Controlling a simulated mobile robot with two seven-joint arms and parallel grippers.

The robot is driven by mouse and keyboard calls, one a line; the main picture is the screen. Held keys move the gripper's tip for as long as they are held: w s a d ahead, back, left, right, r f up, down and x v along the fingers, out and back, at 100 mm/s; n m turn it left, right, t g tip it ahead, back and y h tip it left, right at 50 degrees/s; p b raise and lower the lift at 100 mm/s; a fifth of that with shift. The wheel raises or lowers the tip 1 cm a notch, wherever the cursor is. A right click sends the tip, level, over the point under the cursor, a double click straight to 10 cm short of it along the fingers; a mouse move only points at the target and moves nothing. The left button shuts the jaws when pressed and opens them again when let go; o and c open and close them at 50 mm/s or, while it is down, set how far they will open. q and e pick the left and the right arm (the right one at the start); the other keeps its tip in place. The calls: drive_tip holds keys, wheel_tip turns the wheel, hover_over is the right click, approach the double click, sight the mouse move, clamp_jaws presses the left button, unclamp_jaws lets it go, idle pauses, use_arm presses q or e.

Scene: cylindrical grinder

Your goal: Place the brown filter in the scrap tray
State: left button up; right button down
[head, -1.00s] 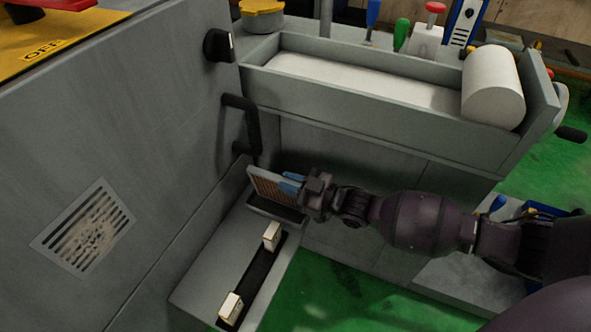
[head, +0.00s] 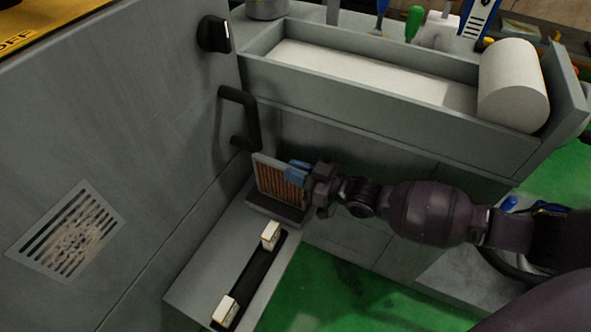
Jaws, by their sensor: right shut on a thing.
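The brown filter (head: 274,186), a pleated brown panel in a grey frame, stands upright at the far end of a low grey ledge. My right gripper (head: 298,170), with blue fingertips, is shut on its upper right edge. The filter's lower edge is at a dark slot (head: 277,212); I cannot tell whether it is in the slot or just above it. My left gripper is not in view. No tray that I can surely call the scrap tray shows.
A grey trough (head: 380,100) with a white roll (head: 512,85) stands above. Green floor is clear at the front.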

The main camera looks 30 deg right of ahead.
drive_tip(key=c, duration=1.1)
unclamp_jaws()
drive_tip(key=shift+f, duration=0.15)
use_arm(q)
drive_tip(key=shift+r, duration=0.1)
use_arm(e)
drive_tip(key=shift+r, duration=0.25)
use_arm(q)
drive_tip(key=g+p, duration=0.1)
drive_tip(key=p, duration=0.1)
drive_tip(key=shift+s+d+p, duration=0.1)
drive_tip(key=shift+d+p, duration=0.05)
drive_tip(key=shift+p, duration=0.25)
use_arm(e)
drive_tip(key=v, duration=1.2)
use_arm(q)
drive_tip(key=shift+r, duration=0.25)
use_arm(e)
drive_tip(key=shift+d, duration=0.1)
